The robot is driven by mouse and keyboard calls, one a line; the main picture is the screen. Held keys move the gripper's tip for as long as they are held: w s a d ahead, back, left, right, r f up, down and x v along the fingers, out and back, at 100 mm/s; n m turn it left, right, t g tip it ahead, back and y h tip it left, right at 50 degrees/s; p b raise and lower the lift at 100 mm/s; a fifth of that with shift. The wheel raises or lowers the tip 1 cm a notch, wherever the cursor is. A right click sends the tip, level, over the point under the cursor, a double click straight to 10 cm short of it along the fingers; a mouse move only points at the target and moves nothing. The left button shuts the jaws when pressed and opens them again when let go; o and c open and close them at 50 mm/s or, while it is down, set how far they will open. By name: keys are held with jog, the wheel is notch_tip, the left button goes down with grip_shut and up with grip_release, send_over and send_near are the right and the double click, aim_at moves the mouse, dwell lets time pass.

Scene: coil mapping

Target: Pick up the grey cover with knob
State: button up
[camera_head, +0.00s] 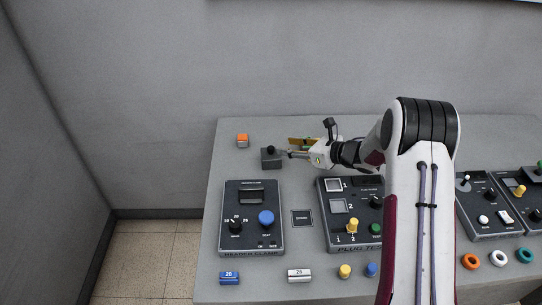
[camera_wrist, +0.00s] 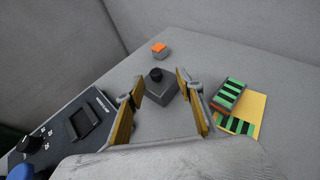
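The grey cover (camera_head: 271,160) is a dark grey block with a black knob on top. It stands on the table at the back left, beyond the heater panel. It also shows in the wrist view (camera_wrist: 161,92), with its black knob (camera_wrist: 155,75) upright. My gripper (camera_head: 282,153) reaches toward it from the right in the head view. In the wrist view my gripper (camera_wrist: 157,92) is open, one finger to each side of the cover. The cover appears ahead of or between the fingertips; I cannot tell whether they touch it.
An orange-topped grey block (camera_wrist: 160,49) stands behind the cover. A green-and-black striped block (camera_wrist: 229,94) and a yellow plate (camera_wrist: 250,110) lie to the right. Table space around the cover is mostly clear.

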aim_at(272, 148)
jog(key=shift+f, duration=0.15)
jog(key=shift+a, duration=0.1)
jog(key=shift+x, duration=1.25)
jog(key=shift+w+a+f, duration=0.25)
jog(key=shift+a+f, duration=0.25)
jog(key=shift+a, duration=0.2)
jog(key=shift+w+a+f, duration=0.3)
jog(key=shift+a+f, duration=0.15)
jog(key=shift+a, duration=0.3)
jog(key=shift+x, duration=0.9)
